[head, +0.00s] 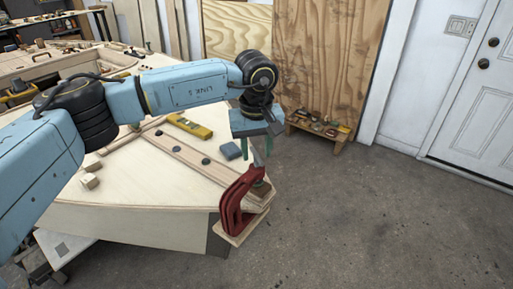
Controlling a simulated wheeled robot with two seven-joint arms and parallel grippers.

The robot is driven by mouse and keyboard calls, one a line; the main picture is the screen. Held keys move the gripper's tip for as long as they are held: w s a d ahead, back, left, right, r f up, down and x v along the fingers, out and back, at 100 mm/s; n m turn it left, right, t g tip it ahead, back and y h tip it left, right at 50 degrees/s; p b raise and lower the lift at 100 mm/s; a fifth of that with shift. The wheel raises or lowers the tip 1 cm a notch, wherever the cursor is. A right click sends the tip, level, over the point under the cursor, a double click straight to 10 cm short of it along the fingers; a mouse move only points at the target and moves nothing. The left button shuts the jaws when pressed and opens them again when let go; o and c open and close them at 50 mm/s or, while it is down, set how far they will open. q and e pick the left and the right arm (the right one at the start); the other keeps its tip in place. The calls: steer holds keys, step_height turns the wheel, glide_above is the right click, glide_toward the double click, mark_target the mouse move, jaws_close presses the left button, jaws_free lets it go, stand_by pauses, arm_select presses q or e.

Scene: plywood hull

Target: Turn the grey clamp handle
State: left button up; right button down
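A red clamp (235,203) grips the corner of the pale plywood hull (150,195), with wooden pads at its jaws. Its grey handle (258,159) sticks up at the top of the clamp. My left gripper (257,147) points down right above the handle, its two fingers apart with a gap between them. The handle's top end lies at or just below the fingertips; I cannot tell whether they touch it. My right gripper is not in view.
A yellow level (189,126), a blue-grey block (230,151) and a wooden strip (185,158) lie on the hull near the clamp. A low wooden stand with tools (319,126) is behind. The concrete floor (370,215) to the right is clear.

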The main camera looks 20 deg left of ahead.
mark_target(256, 157)
arm_select(q)
steer(key=shift+f, duration=0.1)
